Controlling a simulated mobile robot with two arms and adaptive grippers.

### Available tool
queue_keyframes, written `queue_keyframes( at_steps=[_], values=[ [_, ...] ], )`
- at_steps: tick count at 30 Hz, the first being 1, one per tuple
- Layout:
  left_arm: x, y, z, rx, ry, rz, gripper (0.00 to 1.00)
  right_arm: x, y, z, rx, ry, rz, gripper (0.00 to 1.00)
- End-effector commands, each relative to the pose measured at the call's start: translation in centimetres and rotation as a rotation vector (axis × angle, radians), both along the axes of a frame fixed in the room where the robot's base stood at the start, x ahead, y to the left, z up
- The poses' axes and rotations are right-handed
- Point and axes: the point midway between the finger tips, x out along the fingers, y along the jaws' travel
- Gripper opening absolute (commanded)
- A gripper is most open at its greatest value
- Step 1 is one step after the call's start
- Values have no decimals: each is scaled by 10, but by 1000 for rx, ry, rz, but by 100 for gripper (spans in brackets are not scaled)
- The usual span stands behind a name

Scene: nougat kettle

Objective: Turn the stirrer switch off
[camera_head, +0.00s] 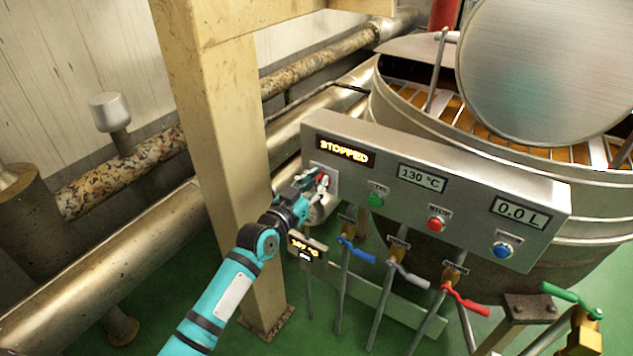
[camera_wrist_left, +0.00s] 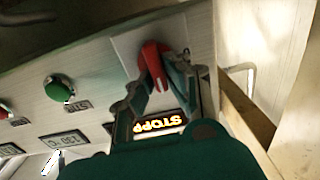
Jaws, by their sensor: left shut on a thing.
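The stirrer switch is a red handle (camera_head: 323,181) on a pale plate at the left end of the grey control panel (camera_head: 400,224). The display (camera_head: 345,151) above it reads STOPPED. My left gripper (camera_head: 314,186) is at the switch, its fingers closed around the red handle. In the left wrist view the red handle (camera_wrist_left: 154,62) shows between the fingertips of the gripper (camera_wrist_left: 158,84), and the STOPPED display (camera_wrist_left: 160,125) appears upside down behind the fingers. The fingers hide part of the handle. My right gripper is not in view.
Green (camera_head: 376,200), red (camera_head: 437,223) and blue (camera_head: 503,249) buttons sit along the panel, with 130 °C (camera_head: 422,178) and 0.0 L (camera_head: 519,211) displays. A beige post (camera_head: 222,130) stands left of the gripper. Valve levers, including a blue one (camera_head: 357,250), are below. The kettle (camera_head: 400,110) is behind.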

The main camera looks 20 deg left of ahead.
Motion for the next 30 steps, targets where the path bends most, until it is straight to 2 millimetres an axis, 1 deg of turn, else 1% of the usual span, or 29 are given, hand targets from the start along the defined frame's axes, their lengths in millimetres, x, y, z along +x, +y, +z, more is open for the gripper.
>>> queue_keyframes(
  at_steps=[5,11,17,30],
  values=[
    [0,1,0,-28,7,0,0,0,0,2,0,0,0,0],
    [0,2,1,-128,28,0,0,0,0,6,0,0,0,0],
    [1,4,0,-290,65,1,0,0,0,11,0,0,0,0],
    [2,9,-3,-700,154,1,0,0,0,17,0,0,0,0]
  ],
)
